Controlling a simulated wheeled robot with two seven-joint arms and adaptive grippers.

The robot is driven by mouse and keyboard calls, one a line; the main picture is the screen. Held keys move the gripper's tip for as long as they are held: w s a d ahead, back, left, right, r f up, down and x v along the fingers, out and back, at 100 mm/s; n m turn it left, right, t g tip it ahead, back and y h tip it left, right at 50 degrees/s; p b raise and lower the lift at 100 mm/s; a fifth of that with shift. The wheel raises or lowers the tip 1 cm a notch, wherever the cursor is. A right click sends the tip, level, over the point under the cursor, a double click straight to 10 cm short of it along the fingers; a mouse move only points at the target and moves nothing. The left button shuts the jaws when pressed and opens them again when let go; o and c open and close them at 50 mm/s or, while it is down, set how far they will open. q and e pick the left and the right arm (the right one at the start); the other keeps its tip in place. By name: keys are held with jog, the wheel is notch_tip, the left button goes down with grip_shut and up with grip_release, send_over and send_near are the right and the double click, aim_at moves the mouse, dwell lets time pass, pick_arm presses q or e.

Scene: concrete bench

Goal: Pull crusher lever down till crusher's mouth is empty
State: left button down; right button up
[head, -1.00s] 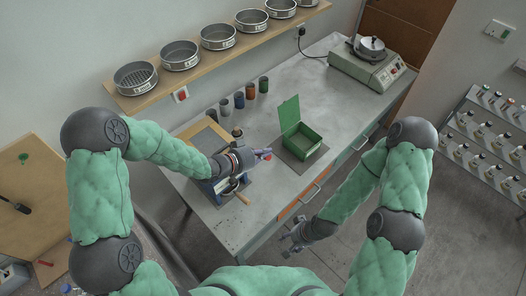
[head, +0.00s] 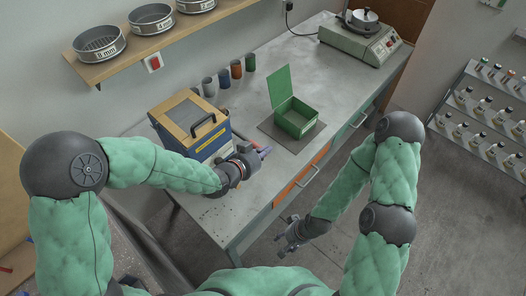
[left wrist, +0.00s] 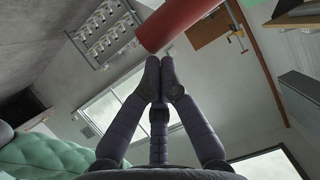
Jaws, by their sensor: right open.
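The crusher (head: 188,118) looks like a blue box with a tan top frame and a black handle bar (head: 203,124); it stands on the bench at the left. Whether its mouth holds anything cannot be made out. My left gripper (head: 264,152) is in front and to the right of the crusher, above the bench edge. In the left wrist view its fingertips (left wrist: 159,66) are together with nothing between them. A red cylinder (left wrist: 180,20), possibly the lever's grip, shows just beyond the tips. My right gripper (head: 285,236) is open and empty, low in front of the bench.
A green box (head: 296,118) with its lid up stands on a dark mat right of the crusher. Several cups (head: 223,78) line the back. A hotplate-like device (head: 360,43) is at the far right. The bench front-left is clear.

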pick_arm(q)
notch_tip(320, 180, down, 8)
jog(key=b, duration=0.7)
jog(key=shift+s, duration=0.15)
pick_arm(e)
notch_tip(320, 180, down, 8)
pick_arm(q)
jog(key=shift+f, duration=0.1)
